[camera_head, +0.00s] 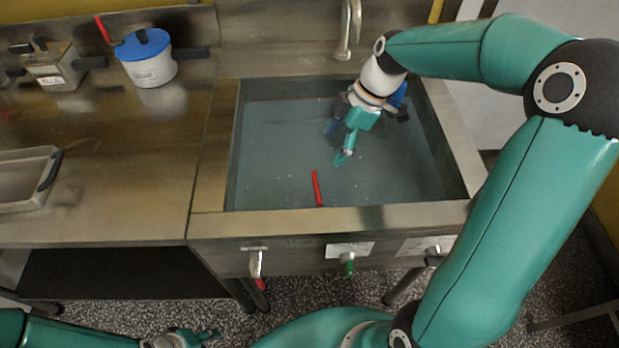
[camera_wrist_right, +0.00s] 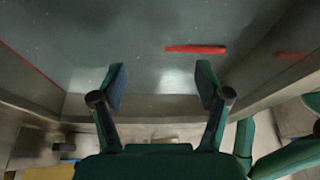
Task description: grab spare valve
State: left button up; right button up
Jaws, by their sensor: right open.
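A narrow red bar (camera_head: 317,188) lies in the grey basin, near its front wall. It also shows in the right wrist view (camera_wrist_right: 195,49), beyond the fingertips. It could be the handle of the spare valve, but I see no clear valve body. My right gripper (camera_head: 343,157) is inside the basin, pointing down, behind and to the right of the red bar and apart from it. In the right wrist view the two fingers (camera_wrist_right: 161,84) are spread with nothing between them. My left gripper (camera_head: 192,338) is partly seen at the bottom left edge, away from the basin; its jaws are unclear.
The basin (camera_head: 325,222) has raised steel walls around it and a faucet (camera_head: 347,30) behind. A white pot with a blue lid (camera_head: 142,44) and a steel box (camera_head: 56,66) stand on the left counter. A steel tray (camera_head: 25,180) sits at the left edge. The middle counter is clear.

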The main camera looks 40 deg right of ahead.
aim_at(323, 174)
jog(key=x, duration=0.8)
jog(key=shift+s+d+f, duration=0.1)
jog(key=shift+s+d, duration=0.1)
jog(key=shift+d, duration=0.05)
jog(key=shift+a+x, duration=0.15)
jog(key=shift+x, duration=1.15)
jog(key=shift+a+x, duration=0.15)
jog(key=shift+x, duration=1.2)
jog(key=shift+c, duration=0.2)
grip_shut()
